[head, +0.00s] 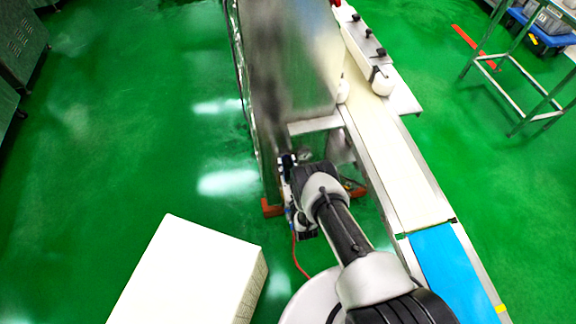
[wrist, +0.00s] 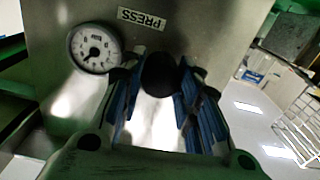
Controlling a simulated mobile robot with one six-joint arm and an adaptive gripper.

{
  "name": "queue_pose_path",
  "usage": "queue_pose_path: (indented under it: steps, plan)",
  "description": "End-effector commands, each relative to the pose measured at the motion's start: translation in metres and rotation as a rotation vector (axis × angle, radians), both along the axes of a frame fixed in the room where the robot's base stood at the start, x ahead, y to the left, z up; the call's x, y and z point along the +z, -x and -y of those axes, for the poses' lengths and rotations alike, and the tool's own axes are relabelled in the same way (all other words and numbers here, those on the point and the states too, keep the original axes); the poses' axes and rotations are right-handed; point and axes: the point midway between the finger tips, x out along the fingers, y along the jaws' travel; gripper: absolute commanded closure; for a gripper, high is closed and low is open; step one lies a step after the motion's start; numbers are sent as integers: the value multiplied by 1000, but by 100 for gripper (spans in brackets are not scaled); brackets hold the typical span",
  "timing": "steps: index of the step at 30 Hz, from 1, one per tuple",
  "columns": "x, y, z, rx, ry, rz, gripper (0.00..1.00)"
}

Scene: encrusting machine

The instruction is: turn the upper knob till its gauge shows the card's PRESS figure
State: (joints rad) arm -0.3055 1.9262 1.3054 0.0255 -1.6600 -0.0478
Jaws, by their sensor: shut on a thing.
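A round black knob (wrist: 159,72) sits on the metal panel (wrist: 205,22) in the wrist view. My gripper (wrist: 158,84) is closed around it, with a blue-padded finger on each side. A round white gauge (wrist: 95,47) is to the left of the knob; its dark needle is too small to read surely. A label reading PRESS (wrist: 141,18) appears upside down beside the gauge. No card with a figure can be made out. In the head view my arm covers the gripper and the knob at the machine's (head: 290,70) near end.
A conveyor (head: 400,175) with a blue belt end (head: 447,262) runs along the machine's right. A large white box (head: 190,275) stands on the floor at lower left. A metal frame table (head: 520,70) is at upper right.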

Motion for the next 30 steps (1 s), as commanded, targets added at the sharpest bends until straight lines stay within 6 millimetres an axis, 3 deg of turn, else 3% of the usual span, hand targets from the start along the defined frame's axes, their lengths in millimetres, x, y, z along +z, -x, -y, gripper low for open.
queue_pose_path:
  steps: [6,16,17,18,21,30]
  plan:
    - [1,-1,-1,0,173,52,93]
    - [1,-1,-1,0,197,60,93]
    - [1,-1,-1,-1,196,60,69]
    - [1,-1,-1,-1,196,60,66]
    - [1,-1,-1,0,196,59,61]
    - [0,1,0,0,196,57,61]
